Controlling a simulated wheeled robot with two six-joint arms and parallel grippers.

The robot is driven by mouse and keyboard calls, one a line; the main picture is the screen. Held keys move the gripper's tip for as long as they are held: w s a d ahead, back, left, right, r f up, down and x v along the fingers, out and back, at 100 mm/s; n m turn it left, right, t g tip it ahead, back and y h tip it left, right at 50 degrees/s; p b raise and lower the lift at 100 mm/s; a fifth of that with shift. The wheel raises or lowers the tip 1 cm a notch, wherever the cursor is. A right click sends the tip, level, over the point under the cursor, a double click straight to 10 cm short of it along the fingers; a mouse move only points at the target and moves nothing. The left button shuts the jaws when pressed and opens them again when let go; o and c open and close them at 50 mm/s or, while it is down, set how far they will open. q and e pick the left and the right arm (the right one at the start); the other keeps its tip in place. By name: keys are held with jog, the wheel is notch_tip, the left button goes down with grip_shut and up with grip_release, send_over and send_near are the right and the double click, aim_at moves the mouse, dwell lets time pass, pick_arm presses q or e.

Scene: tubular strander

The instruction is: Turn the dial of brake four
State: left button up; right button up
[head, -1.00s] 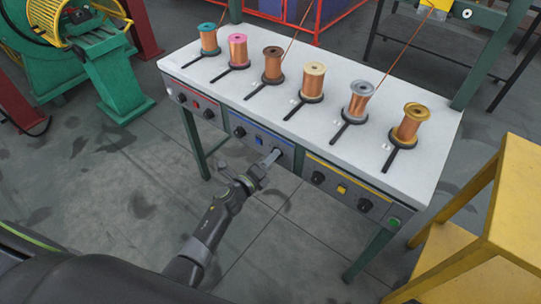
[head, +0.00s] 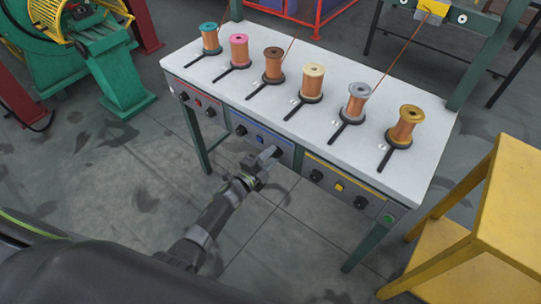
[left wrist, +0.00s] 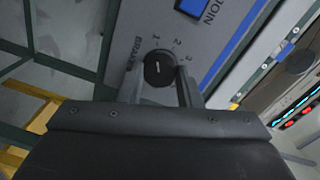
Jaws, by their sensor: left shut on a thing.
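The black round dial (left wrist: 158,69) of a brake is in the left wrist view, on a grey panel with a scale of printed numbers around it. The label by it starts with "BRAKE"; I cannot read its number surely. A light pointer line shows on the dial face. My left gripper (head: 273,154) reaches the right end of the blue section (head: 258,133) of the table's front panel. It is shut on the dial, one finger on each side (left wrist: 160,82). In the head view the gripper hides this dial. My right gripper is not in view.
A white table (head: 225,88) carries several copper wire spools. Its panel has another dial (head: 241,130), a blue button (head: 260,140) and a yellow section (head: 340,187) to the right. A yellow stand (head: 505,210) is at right. The floor left of my arm is clear.

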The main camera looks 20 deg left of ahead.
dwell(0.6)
pick_arm(q)
jog(key=o, duration=1)
jog(key=shift+c, duration=0.2)
jog(key=shift+s, duration=0.1)
jog(key=p+v, duration=0.1)
jog(key=v, duration=1.6)
jog(key=shift+s+a, duration=0.1)
